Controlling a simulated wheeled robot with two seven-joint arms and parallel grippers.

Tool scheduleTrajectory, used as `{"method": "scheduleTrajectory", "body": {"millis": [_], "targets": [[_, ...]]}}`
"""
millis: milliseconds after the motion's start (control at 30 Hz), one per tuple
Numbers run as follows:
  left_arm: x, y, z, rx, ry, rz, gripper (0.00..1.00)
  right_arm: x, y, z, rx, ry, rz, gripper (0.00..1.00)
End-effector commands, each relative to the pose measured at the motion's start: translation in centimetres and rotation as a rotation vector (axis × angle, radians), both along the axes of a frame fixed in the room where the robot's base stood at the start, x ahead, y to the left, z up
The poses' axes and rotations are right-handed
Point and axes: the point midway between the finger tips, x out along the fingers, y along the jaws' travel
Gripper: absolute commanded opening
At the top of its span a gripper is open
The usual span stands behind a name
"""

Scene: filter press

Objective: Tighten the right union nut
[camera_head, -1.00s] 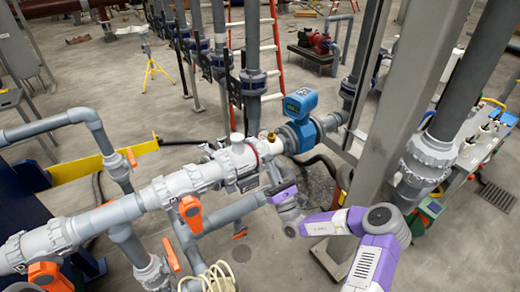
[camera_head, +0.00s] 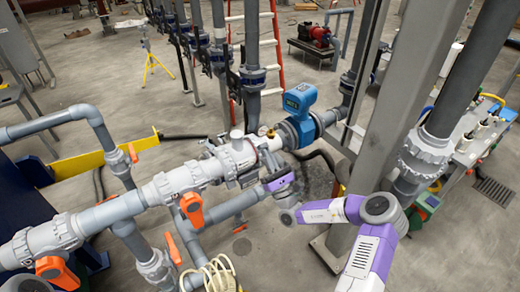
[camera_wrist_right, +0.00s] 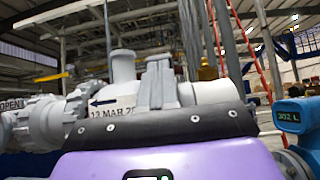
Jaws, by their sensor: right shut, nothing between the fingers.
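A light grey fitting (camera_head: 235,157) with large ribbed nuts and a capped top sits in the grey pipe run left of the blue flow meter. In the right wrist view its body (camera_wrist_right: 108,108) carries a black arrow and date lettering. The right union nut is largely hidden by my gripper, so its thread engagement cannot be told. My right gripper (camera_head: 266,158) is at the right end of this fitting, on the near side of the pipe. Its shut grey fingers (camera_wrist_right: 157,82) stand in front of the pale pipe (camera_wrist_right: 212,92); contact cannot be told. My left gripper is out of view.
The blue flow meter (camera_head: 299,100) stands just right of my right gripper. A thick grey post (camera_head: 385,110) rises beside my right arm. Orange valve handles (camera_head: 192,210) and coiled pale hose (camera_head: 218,272) lie lower left.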

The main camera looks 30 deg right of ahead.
Motion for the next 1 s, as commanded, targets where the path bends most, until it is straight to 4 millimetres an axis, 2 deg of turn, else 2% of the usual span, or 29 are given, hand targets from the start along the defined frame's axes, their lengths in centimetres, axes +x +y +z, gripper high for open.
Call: {"method": "scheduleTrajectory", "body": {"millis": [33, 100, 433, 1000], "targets": [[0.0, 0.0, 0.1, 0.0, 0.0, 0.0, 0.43, 0.3, 0.2, 1.6, -0.001, -0.029, 0.001, 0.0], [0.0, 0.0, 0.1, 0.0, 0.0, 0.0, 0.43, 0.5, 0.2, 1.9, -0.002, -0.031, 0.0, 0.0], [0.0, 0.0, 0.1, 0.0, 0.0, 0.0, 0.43, 0.5, 0.2, 2.0, 0.001, -0.034, 0.0, 0.0], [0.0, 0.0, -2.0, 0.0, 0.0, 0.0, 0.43, -4.1, -0.3, -5.1, 0.001, -0.021, -0.001, 0.0]]}}
